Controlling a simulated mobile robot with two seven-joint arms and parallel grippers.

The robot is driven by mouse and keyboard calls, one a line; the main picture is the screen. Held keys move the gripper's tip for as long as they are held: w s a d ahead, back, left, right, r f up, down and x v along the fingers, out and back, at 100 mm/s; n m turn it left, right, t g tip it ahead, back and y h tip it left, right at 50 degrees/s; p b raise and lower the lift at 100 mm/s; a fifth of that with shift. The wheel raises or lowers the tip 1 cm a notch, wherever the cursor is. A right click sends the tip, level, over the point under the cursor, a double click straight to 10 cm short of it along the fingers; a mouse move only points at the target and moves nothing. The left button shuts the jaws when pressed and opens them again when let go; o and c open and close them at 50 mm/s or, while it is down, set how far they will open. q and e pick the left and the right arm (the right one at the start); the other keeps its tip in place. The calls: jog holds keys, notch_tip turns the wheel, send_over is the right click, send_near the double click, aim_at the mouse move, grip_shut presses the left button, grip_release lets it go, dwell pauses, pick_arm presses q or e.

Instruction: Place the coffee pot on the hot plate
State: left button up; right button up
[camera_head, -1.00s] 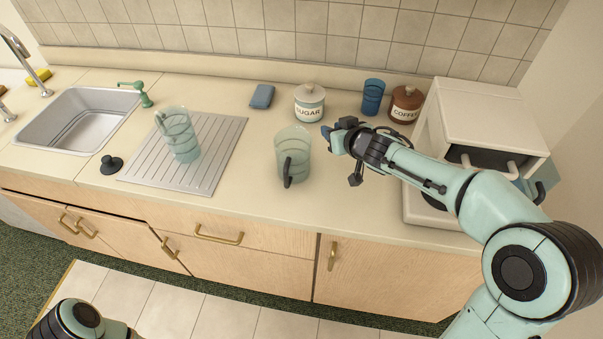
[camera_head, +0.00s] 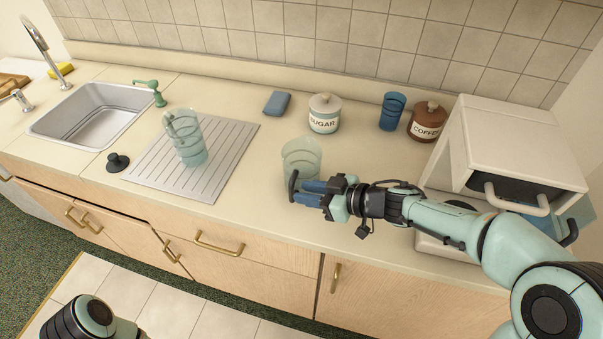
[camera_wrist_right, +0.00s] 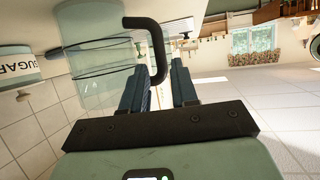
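A clear glass coffee pot (camera_head: 301,152) with a black handle (camera_head: 293,184) stands upright on the counter. Its handle side faces the front. My right gripper (camera_head: 308,192) is beside the handle, its blue fingers level with it. In the right wrist view the gripper (camera_wrist_right: 160,85) is open, and the black handle (camera_wrist_right: 158,50) reaches between the fingertips with gaps visible. The white coffee maker (camera_head: 515,135) is at the right; a dark round hot plate (camera_head: 461,204) shows partly on its base behind my arm. My left gripper is out of view.
Another glass pitcher (camera_head: 187,140) stands on the ribbed drainboard (camera_head: 222,165). The sugar jar (camera_head: 324,113), a blue cup (camera_head: 392,111) and the coffee jar (camera_head: 427,122) stand along the back. A glass vessel with a black handle (camera_head: 572,232) shows at the coffee maker's right.

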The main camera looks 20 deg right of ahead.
aim_at(292, 203)
jog(key=b+x, duration=0.1)
jog(key=x, duration=0.4)
jog(key=shift+a+r, duration=0.1)
grip_shut()
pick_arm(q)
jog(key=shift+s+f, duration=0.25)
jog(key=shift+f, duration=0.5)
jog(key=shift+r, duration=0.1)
pick_arm(e)
jog(key=shift+r, duration=0.15)
